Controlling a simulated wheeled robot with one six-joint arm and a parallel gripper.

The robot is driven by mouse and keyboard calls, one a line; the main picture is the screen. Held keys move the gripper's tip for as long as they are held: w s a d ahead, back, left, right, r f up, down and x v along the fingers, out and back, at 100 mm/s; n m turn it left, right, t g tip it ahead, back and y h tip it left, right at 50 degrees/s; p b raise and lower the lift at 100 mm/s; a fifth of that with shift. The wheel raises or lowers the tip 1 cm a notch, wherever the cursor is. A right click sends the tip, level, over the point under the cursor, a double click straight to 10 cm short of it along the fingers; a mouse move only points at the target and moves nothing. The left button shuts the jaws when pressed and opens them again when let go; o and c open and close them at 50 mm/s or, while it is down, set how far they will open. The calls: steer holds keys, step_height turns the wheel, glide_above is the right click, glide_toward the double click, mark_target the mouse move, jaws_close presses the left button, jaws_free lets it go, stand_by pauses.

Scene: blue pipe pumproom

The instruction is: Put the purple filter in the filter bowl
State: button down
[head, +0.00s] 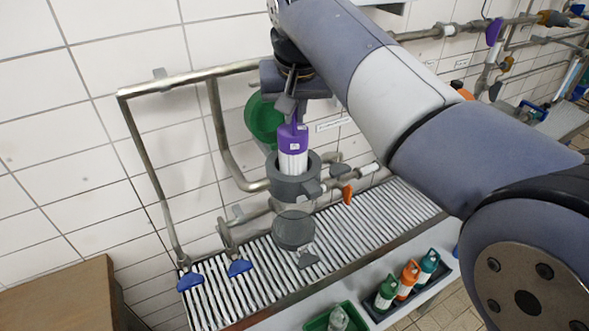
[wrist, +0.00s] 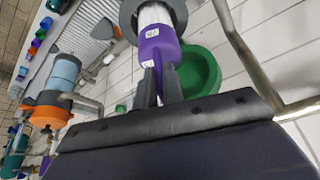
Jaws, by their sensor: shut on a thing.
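The purple filter (head: 293,142) has a purple cap and a white body and hangs upright. My gripper (head: 292,112) is shut on the top of its purple cap from above. In the wrist view the fingers of my gripper (wrist: 158,88) hold the purple cap (wrist: 155,45). The filter's lower end is inside or just over the grey ring-shaped filter head (head: 290,186); its tip is hidden by the rim. The grey ring also shows in the wrist view (wrist: 182,12). A grey round bowl (head: 293,229) is below the ring, over the slatted drain.
A green round lid (head: 263,118) is on the wall behind the filter. Steel pipes (head: 228,150) run close on the left. A dark tray (head: 408,285) holds green, orange and teal filters. A green bin (head: 338,318) stands at the front.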

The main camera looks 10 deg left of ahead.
mark_target(295, 163)
step_height(295, 163, down, 13)
steer(key=shift+f, duration=0.1)
stand_by(0.3)
steer(key=shift+f, duration=0.15)
steer(key=c, duration=1.5)
jaws_free()
steer(key=shift+c, duration=0.2)
steer(key=shift+s+r, duration=0.15)
steer(key=shift+r, duration=0.4)
steer(key=v, duration=1.1)
steer(key=shift+s+r, duration=0.1)
steer(key=shift+s, duration=0.05)
